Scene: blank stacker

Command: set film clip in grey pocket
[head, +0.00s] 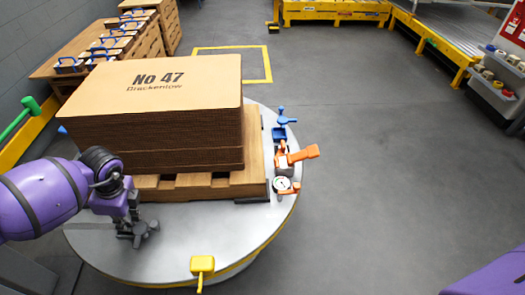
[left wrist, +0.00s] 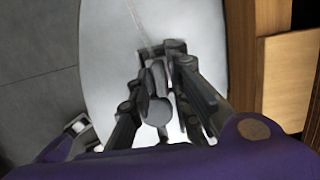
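My left gripper (head: 143,234) hangs low over the grey round table, at its front left and in front of the pallet. In the left wrist view its dark fingers (left wrist: 165,60) lean towards each other. A grey rounded piece (left wrist: 158,110) shows between them, and I cannot tell whether it is a held clip or part of the gripper. No film clip can be made out for certain. A small grey holder (head: 286,169) sits by the orange-handled tool at the table's right edge; I cannot tell if it is the grey pocket. My right gripper is out of view.
A cardboard stack (head: 160,110) marked No 47 stands on a wooden pallet (head: 222,188) on the round table (head: 170,246). A blue tool (head: 281,120), an orange tool (head: 303,154) and a round dial (head: 282,184) line the right edge. A yellow handle (head: 202,265) stands at the front.

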